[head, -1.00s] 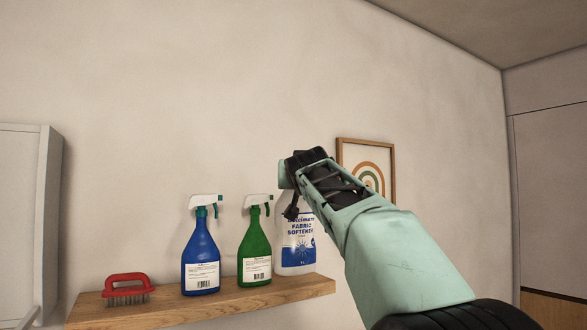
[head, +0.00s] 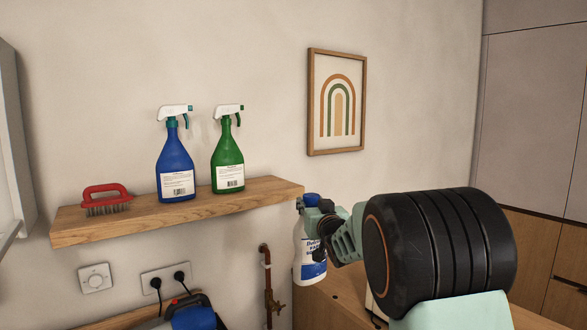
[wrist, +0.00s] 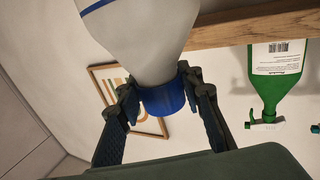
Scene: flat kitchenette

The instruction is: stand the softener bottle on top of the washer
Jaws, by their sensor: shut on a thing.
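The softener bottle (head: 308,252) is white with a blue cap and a blue-and-white label. It is off the shelf, upright, at the right of the shelf end and lower than its board. My gripper (head: 318,212) is shut on it near the cap; my arm hides part of the bottle's right side. In the wrist view the fingers close on both sides of the blue cap (wrist: 163,98), with the white bottle body (wrist: 140,38) beyond. I cannot make out the washer for certain.
A wooden shelf (head: 250,196) holds a red brush (head: 106,199), a blue spray bottle (head: 175,165) and a green spray bottle (head: 228,160). A copper pipe with a valve (head: 268,290) runs down the wall. A wooden surface (head: 335,297) lies below the bottle. A framed picture (head: 337,102) hangs above.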

